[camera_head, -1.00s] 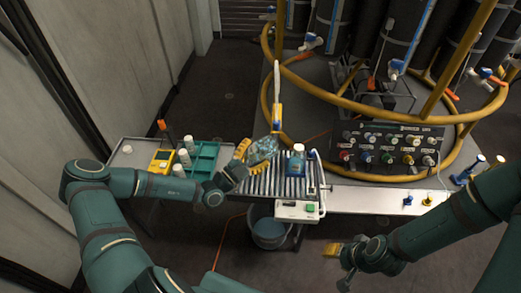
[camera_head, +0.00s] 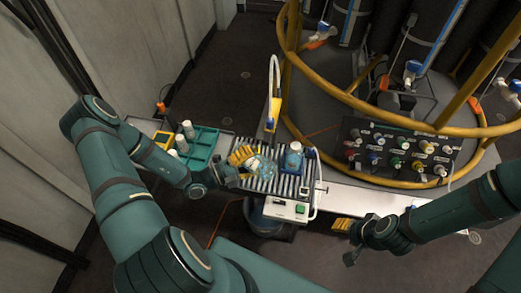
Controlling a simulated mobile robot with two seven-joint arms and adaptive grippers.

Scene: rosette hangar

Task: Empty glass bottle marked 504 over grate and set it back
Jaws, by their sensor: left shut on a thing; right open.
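My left gripper (camera_head: 243,160) has yellow fingers and is shut on a clear glass bottle (camera_head: 263,168). The bottle is tilted onto its side over the left part of the slatted grate (camera_head: 284,183). Its marking is too small to read, and the fingers hide part of it. A second bottle with a white cap (camera_head: 294,157) stands upright on the grate, in a blue holder, to the right of the held one. My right gripper (camera_head: 341,226) is open and empty, low at the right, in front of the bench edge.
A green tray (camera_head: 204,143) with white-capped bottles and a yellow device (camera_head: 161,140) are left of the grate. A yellow-handled faucet (camera_head: 272,95) rises behind it. A white control box (camera_head: 287,209) is at its front. A knob panel (camera_head: 400,148) and yellow rails are at the right.

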